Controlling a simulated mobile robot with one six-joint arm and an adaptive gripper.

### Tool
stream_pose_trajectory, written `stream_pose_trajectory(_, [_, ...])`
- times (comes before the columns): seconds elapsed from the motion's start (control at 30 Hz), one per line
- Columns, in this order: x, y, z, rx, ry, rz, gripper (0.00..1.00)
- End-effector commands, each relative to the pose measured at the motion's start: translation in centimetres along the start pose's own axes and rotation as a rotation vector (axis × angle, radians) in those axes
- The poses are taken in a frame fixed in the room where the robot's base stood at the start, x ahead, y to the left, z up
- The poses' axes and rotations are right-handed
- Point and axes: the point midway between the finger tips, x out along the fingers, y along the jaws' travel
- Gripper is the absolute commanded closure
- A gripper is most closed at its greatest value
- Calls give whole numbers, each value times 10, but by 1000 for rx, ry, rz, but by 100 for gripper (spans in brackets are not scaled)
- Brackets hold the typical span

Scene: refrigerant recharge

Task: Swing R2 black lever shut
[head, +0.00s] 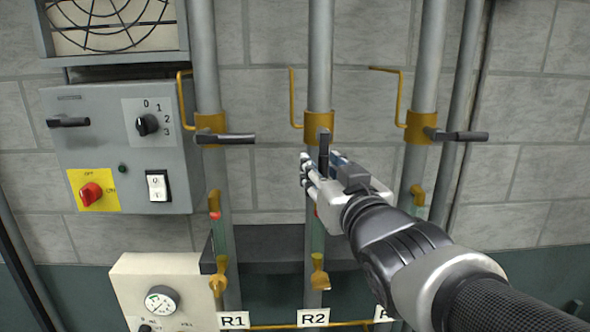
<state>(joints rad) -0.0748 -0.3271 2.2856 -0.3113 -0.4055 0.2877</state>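The R2 black lever (323,150) hangs straight down from a yellow valve body (319,124) on the middle grey pipe. Its lower end is partly hidden by my gripper. My gripper (323,163) reaches in from the lower right. Its fingertips show on either side of the lever, one to the left and one to the right. I cannot tell whether they press on it. The R2 label (313,318) is at the foot of this pipe.
The R1 lever (228,138) and the right pipe's lever (458,135) both point right, about level. Thin yellow bent rods rise beside each valve. A grey control box (115,145) hangs at left; a white gauge box (165,285) is below it.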

Motion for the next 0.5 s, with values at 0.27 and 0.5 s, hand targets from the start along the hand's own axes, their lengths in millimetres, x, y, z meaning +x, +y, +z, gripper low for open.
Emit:
stream_pose_trajectory(0.27, [0,0,0,0,0,0,80])
stream_pose_trajectory(0.5, [0,0,0,0,0,0,96])
